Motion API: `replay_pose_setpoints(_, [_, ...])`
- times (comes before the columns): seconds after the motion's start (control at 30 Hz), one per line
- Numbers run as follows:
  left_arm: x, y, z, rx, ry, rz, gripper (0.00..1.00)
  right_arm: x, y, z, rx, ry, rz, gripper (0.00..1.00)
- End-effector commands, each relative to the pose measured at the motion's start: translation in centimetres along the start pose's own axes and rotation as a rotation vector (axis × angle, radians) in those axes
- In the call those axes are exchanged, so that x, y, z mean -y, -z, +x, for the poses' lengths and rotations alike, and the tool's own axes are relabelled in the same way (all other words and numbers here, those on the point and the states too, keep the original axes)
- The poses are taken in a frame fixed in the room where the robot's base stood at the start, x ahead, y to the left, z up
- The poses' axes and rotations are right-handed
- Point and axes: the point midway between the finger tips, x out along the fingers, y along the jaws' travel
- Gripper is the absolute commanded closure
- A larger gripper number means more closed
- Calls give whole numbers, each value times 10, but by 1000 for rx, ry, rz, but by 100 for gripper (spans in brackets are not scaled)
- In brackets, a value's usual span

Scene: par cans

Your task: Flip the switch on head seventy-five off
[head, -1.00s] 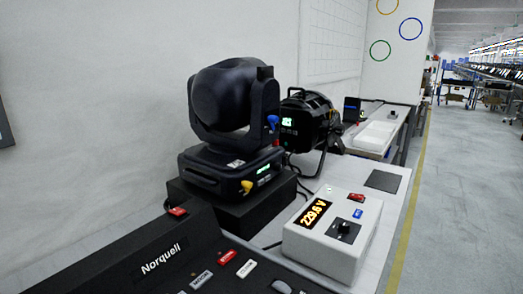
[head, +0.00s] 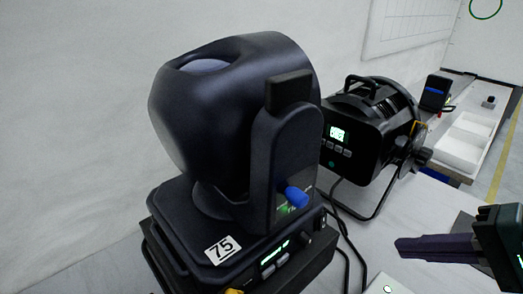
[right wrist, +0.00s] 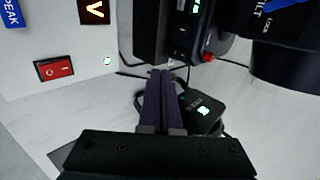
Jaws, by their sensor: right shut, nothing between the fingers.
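Head seventy-five (head: 235,110) is a black moving-head light with a white "75" label (head: 222,250) on its base. The base's front panel has a green display (head: 275,248) and small grey controls; I cannot tell which is its switch. A blue knob (head: 292,195) sits on the yoke, beside "TILT" lettering in the right wrist view. There, a small red part (right wrist: 208,57) shows at the base's edge. My right gripper (head: 398,247) is shut and empty, right of the base and apart from it. Its fingers also show in the right wrist view (right wrist: 162,75). My left gripper is out of view.
A par can (head: 365,130) with a green display stands behind, to the right. Black cables (head: 345,240) run between it and the base. A white box with a red rocker (right wrist: 53,69) is at left in the right wrist view. White trays (head: 467,135) lie farther back.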

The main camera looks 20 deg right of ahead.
Motion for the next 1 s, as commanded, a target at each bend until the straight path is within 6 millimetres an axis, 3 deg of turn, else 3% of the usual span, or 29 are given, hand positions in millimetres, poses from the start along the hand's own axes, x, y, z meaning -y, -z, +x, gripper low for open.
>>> replay_pose_setpoints(0.53, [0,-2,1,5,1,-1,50,1,3,7,-5,13,22,100])
replay_pose_setpoints(0.67, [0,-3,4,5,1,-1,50,1,2,26,-3,13,23,100])
replay_pose_setpoints(1.0, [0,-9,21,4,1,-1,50,1,2,100,-2,12,21,100])
